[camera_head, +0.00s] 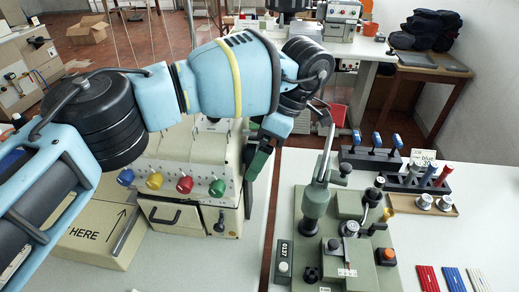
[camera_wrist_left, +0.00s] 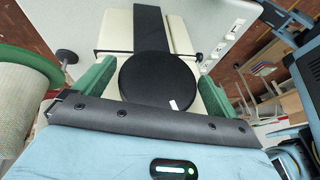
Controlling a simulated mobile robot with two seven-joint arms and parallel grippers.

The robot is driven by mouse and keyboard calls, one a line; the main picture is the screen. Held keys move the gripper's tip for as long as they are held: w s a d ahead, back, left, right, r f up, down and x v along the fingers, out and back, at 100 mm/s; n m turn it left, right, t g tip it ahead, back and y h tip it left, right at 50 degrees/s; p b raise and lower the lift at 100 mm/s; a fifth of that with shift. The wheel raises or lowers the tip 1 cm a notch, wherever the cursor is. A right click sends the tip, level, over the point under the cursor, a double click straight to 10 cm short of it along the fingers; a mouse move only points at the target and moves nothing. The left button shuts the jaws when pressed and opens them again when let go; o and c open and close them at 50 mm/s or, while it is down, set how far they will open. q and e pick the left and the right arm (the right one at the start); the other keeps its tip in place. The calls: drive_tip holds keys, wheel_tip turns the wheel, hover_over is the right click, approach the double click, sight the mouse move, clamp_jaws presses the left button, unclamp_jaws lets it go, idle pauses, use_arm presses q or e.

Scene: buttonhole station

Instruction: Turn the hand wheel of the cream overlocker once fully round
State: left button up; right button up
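The cream overlocker (camera_head: 195,155) stands on the left table, with blue, yellow, red and green knobs across its front. Its hand wheel (camera_wrist_left: 158,80) is a black disc with a small white mark at its lower right rim. In the head view the wheel is mostly hidden behind my left gripper (camera_head: 258,163), at the machine's right side. In the left wrist view my left gripper (camera_wrist_left: 157,76) is open, its green fingers on either side of the wheel. I see no clear contact; whether the fingertips reach around the rim I cannot tell. My right gripper is not in view.
A green buttonhole machine (camera_head: 345,240) stands on the right table, across a narrow gap. Beyond it are blue-handled tools on a dark stand (camera_head: 370,160) and a wooden spool tray (camera_head: 430,206). A cardboard box (camera_head: 100,235) with an arrow sits left of the overlocker. A thread cone (camera_wrist_left: 22,90) is close by in the wrist view.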

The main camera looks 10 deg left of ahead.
use_arm(q)
drive_tip(key=v, duration=0.8)
drive_tip(key=shift+f+p, duration=0.1)
drive_tip(key=shift+p, duration=0.25)
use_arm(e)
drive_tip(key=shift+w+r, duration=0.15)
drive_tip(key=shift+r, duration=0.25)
